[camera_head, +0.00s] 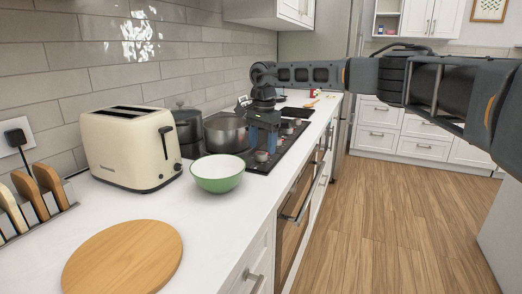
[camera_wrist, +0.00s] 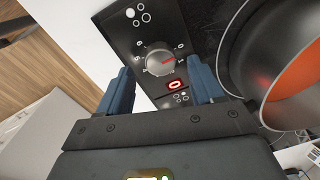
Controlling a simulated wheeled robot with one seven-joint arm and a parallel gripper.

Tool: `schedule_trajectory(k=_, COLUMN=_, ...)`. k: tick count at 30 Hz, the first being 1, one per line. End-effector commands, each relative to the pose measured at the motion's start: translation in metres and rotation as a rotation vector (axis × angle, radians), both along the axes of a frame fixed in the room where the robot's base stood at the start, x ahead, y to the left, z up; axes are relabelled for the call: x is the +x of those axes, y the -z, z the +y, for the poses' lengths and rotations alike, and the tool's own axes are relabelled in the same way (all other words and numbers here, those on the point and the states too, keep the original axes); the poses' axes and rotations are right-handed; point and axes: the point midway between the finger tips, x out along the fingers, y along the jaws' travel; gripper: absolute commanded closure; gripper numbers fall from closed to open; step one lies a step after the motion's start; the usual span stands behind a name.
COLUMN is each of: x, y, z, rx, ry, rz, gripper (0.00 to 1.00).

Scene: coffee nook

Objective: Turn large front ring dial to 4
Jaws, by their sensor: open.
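A round silver dial (camera_wrist: 159,61) with a red pointer sits on the black cooktop (camera_wrist: 146,32) in the wrist view. Small numbers ring it, and the pointer is toward the lower right. A small red display (camera_wrist: 176,85) beside it appears to read 0. My gripper (camera_wrist: 160,68) is open, its two blue fingers on either side of the dial; I cannot tell whether they touch it. In the head view my gripper (camera_head: 264,143) points down over the cooktop's front edge, by silver knobs (camera_head: 261,156).
A steel pot (camera_head: 225,131) stands on the cooktop, left of my gripper. A dark pot (camera_head: 186,126), a cream toaster (camera_head: 130,145), a green bowl (camera_head: 217,177) and a round wooden board (camera_head: 123,258) stand nearer. A pan (camera_wrist: 284,65) is close to the right finger.

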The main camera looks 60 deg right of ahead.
Motion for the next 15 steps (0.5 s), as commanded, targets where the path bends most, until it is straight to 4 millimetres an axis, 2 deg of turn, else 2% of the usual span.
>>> schedule_trajectory(k=6, x=0.001, y=0.021, z=0.0, rx=0.0, ry=0.0, rz=0.0, gripper=0.34)
schedule_trajectory(k=15, x=0.001, y=0.024, z=0.0, rx=0.0, ry=0.0, rz=0.0, gripper=0.34)
